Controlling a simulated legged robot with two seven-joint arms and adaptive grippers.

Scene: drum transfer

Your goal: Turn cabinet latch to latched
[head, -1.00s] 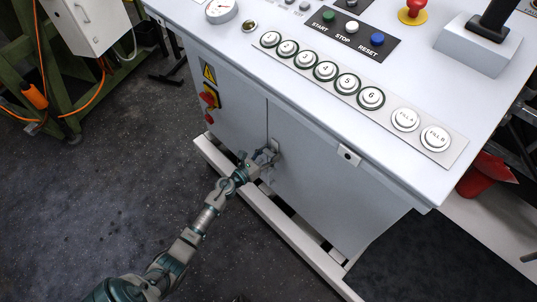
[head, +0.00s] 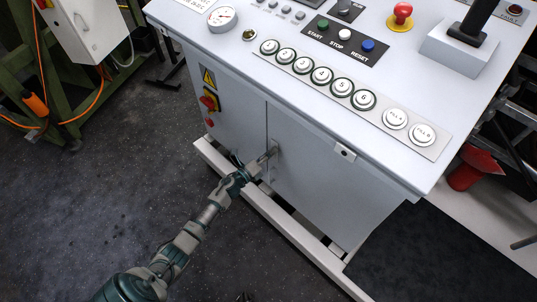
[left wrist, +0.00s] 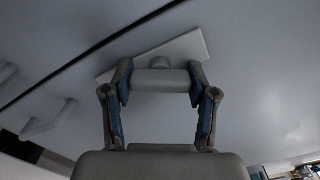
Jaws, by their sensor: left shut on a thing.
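The cabinet latch (head: 273,149) is a small grey handle on a plate, on the front of the light grey cabinet (head: 310,190) beside the vertical door seam. My left gripper (head: 264,159) reaches it from the lower left in the head view. In the left wrist view the two fingers of my left gripper (left wrist: 160,88) are shut on the ends of the latch's grey bar (left wrist: 160,80). The latch's pale plate (left wrist: 190,48) lies behind the bar, tilted in that picture. The fingers partly hide the bar in the head view. My right gripper is not in view.
The sloping control panel (head: 300,90) with several buttons overhangs the cabinet front. A red rotary switch (head: 209,102) sits left of the latch. A white base rail (head: 285,225) runs below. The dark floor (head: 90,200) at left is open.

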